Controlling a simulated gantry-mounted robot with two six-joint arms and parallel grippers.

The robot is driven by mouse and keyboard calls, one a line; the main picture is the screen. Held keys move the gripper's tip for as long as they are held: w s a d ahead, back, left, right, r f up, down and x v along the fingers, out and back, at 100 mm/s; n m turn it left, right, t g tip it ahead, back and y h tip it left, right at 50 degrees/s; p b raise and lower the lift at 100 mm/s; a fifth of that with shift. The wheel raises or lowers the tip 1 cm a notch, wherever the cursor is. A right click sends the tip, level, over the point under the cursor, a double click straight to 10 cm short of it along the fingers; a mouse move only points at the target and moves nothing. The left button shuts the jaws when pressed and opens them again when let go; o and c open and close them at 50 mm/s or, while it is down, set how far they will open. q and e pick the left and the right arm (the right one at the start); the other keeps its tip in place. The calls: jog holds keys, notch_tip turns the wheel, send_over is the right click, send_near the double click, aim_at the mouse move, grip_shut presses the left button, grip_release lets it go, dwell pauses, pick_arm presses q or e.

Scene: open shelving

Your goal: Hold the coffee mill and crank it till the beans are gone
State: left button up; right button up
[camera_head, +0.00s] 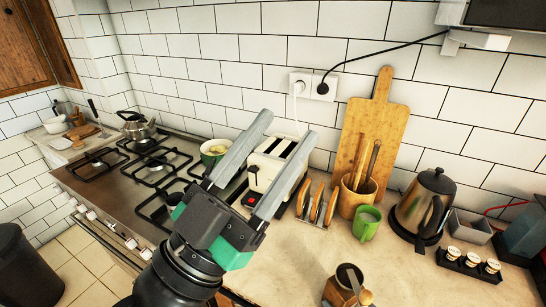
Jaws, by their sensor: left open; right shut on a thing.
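The coffee mill (337,293) is at the bottom edge, right of centre, on the worktop. I see its wooden body, a round dark top opening and a crank with a wooden knob; its lower part is cut off by the frame. I cannot make out beans in it. My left gripper (290,124) is open and empty, with its fingers pointing up and away in front of the toaster. It is up and left of the mill and apart from it. My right gripper does not show.
Behind my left gripper stand a white toaster (270,163) and a toast rack (316,204). A utensil pot (355,200), green mug (366,224), kettle (421,205) and capsule tray (468,266) stand to the right. The stove (133,180) is at left. The worktop (300,255) around the mill is mostly clear.

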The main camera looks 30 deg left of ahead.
pick_arm(q)
jog(key=shift+s+a+r, duration=0.1)
jog(key=shift+a+r, duration=0.05)
jog(key=shift+r, duration=0.1)
jog(key=shift+c, duration=0.2)
